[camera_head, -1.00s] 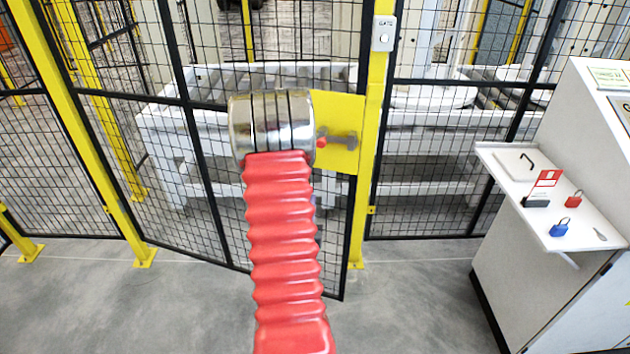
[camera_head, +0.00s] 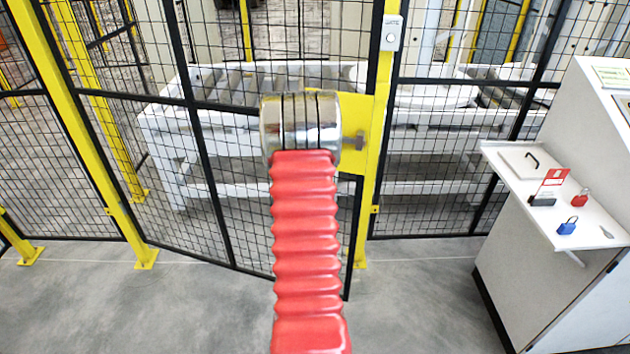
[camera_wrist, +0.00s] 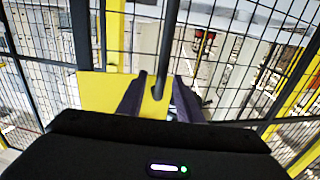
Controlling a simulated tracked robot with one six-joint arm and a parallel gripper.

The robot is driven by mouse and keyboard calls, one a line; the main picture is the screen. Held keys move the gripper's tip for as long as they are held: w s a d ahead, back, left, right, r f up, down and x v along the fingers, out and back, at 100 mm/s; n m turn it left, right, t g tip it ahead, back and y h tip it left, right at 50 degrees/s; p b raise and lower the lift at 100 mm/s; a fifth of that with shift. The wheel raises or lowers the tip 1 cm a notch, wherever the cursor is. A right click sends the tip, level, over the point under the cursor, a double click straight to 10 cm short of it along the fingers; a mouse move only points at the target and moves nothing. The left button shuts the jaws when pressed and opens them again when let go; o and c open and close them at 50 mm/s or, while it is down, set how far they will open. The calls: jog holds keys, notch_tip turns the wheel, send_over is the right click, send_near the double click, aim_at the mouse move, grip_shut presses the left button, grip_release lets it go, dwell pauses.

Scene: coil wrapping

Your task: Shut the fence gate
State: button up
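The fence gate (camera_head: 225,190) is a black mesh panel in the head view. Its bottom free corner stands in front of the foot of the yellow post (camera_head: 372,180), so it looks slightly ajar towards me. A yellow plate (camera_head: 352,110) with a grey latch part (camera_head: 356,143) shows beside my wrist. My fingers are hidden behind my wrist there. In the wrist view my gripper (camera_wrist: 160,78) is open, its dark fingers apart. A dark upright bar (camera_wrist: 166,50) shows between the fingertips, with the yellow plate (camera_wrist: 95,92) to the left. Contact cannot be told.
A white console (camera_head: 535,270) stands at the right, its shelf (camera_head: 515,170) holding a red padlock (camera_head: 580,197) and a blue padlock (camera_head: 567,226). White machinery (camera_head: 175,130) stands behind the fence. The grey floor before the gate is clear.

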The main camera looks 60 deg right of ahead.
jog(key=x, duration=0.3)
jog(key=shift+w+d, duration=0.2)
jog(key=shift+s, duration=0.1)
jog(key=shift+c, duration=0.4)
jog(key=shift+s, duration=0.1)
grip_shut()
jog(key=shift+d, duration=0.1)
